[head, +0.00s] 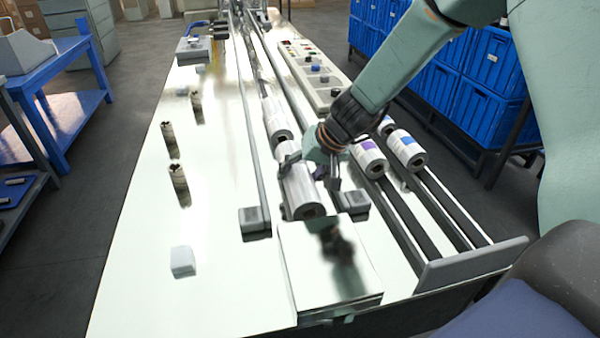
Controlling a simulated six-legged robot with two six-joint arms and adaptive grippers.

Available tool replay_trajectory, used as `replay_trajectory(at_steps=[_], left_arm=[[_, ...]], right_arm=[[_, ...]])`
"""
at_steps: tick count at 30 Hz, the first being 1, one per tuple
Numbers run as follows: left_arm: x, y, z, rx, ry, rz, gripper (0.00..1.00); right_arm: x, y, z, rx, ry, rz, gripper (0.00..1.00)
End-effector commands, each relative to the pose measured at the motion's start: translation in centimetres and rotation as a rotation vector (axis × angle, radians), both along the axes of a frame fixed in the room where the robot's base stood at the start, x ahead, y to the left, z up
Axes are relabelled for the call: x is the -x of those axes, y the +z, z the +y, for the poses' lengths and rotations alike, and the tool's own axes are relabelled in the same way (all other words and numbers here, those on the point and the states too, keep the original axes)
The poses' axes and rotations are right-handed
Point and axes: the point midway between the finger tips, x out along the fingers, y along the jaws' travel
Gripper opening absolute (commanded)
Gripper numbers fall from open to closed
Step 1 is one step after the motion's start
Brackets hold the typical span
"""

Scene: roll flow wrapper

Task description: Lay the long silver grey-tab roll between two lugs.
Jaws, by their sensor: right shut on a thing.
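My right gripper (312,162) reaches in from the right and is shut on a silver roll (297,188). The roll lies lengthwise along the machine, its brown core end facing me. A dark grey lug (255,219) stands left of the roll's near end, and another lug (353,203) stands to its right. The roll's near end shows between these two lugs. I cannot tell whether it rests on the surface or hangs just above it. The gripper hides part of the roll, and its tab colour does not show clearly. My left gripper is not in view.
Another silver roll (275,119) lies just behind. A control panel (312,75) stands further back.

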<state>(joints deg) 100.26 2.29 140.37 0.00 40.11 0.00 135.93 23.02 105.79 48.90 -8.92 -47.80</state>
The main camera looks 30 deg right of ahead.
Motion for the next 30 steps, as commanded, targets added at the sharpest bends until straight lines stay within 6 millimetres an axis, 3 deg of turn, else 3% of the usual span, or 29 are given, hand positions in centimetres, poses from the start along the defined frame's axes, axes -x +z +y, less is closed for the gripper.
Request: replay_trajectory(at_steps=[20, 21, 30], left_arm=[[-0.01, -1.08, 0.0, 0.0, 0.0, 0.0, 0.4], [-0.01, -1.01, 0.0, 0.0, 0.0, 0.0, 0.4], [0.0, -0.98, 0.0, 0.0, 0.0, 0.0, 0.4]], right_arm=[[-0.1, -0.82, -0.03, 0.0, -0.001, -0.003, 0.0], [-0.11, -0.75, -0.03, -0.001, -0.002, -0.003, 0.64], [-0.03, -0.82, -0.02, 0.0, 0.0, -0.001, 0.88]])
